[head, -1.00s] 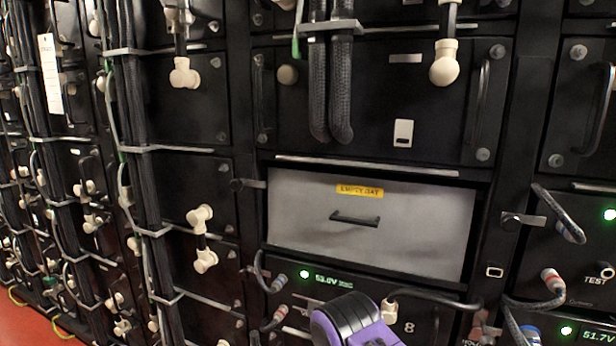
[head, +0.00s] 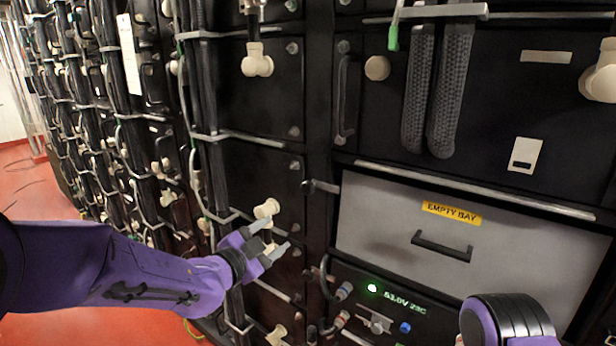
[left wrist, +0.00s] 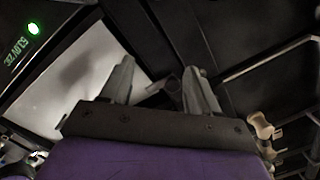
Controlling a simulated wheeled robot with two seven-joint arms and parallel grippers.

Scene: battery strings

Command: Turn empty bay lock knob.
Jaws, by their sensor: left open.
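The empty bay (head: 375,222) is a grey panel with a yellow "EMPTY BAY" label (head: 452,213) and a dark handle (head: 441,247). Its lock knob (head: 309,187) is small and dark, with a metal latch bar reaching right onto the panel's upper left edge. My left gripper (head: 277,236) is open and empty, below and left of the knob in the head view. In the left wrist view, my open fingers (left wrist: 158,72) point towards the rack, and a dark round knob (left wrist: 173,86) shows between them, apart from both. My right gripper is out of view.
A module with a green light (head: 372,289) and a "53.0V" display sits below the bay. Cream connectors (head: 266,209) stick out near my left gripper. Thick braided cables (head: 434,90) hang above the bay. Red floor is open at left.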

